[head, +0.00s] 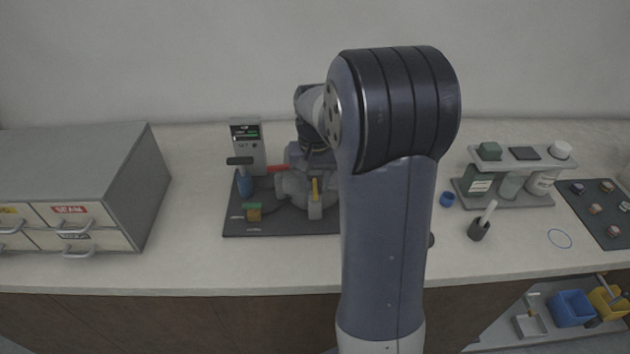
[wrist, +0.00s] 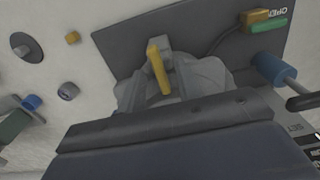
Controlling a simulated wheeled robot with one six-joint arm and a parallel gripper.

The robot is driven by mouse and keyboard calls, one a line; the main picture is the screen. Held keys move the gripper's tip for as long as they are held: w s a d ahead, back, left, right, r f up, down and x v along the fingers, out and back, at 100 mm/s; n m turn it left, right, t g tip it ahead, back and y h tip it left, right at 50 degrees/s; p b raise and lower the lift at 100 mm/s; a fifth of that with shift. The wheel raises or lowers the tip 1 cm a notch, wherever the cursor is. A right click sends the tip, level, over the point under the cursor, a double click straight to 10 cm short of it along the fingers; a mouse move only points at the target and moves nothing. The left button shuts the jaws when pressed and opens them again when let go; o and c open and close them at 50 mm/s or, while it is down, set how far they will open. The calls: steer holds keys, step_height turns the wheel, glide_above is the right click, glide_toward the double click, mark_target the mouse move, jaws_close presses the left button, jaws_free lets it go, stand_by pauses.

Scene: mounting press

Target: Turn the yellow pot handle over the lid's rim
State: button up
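The yellow pot handle (head: 315,189) stands up at the front of the grey mounting press (head: 293,188). In the wrist view the yellow handle (wrist: 158,68) is a short bar above the rounded grey pot and lid (wrist: 190,78). Whether it lies over the lid's rim is not clear. My gripper (head: 311,158) is low over the back of the press, partly hidden by my arm. I see no contact with the handle.
A drawer cabinet (head: 120,185) is at left. A bottle rack (head: 510,196) and dark cup (head: 479,230) are at right.

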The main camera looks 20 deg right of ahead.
mark_target(315, 187)
step_height(315, 187, up, 11)
steer(key=shift+f, duration=0.15)
stand_by(0.4)
step_height(315, 187, down, 11)
stand_by(0.6)
